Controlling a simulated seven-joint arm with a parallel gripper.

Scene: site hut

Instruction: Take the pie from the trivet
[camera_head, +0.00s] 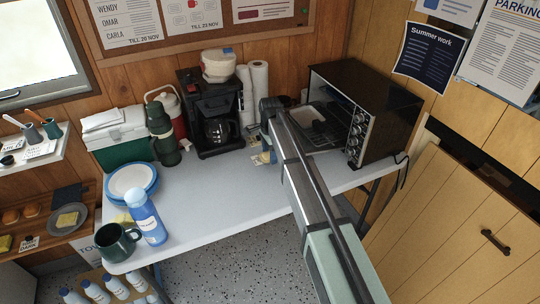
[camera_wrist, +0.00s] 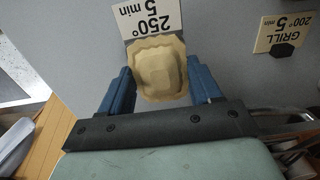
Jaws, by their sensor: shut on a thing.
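The pie (camera_wrist: 158,72) is pale tan with a wavy rim and a raised middle. It shows in the wrist view between the two blue fingers of my gripper (camera_wrist: 160,66), which are shut on its sides. I cannot tell how far the pie is above the surface under it. No trivet can be made out in either view. In the head view, my arm hides most of the gripper, with a bit of blue finger showing near the table's back edge, left of the oven.
A black toaster oven (camera_head: 378,110) stands open at right on the pale table (camera_head: 205,210). A coffee maker (camera_head: 213,110) and paper rolls stand behind my gripper. A 250° card (camera_wrist: 150,18) and a grill card (camera_wrist: 283,32) lie beyond it. The table's middle is clear.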

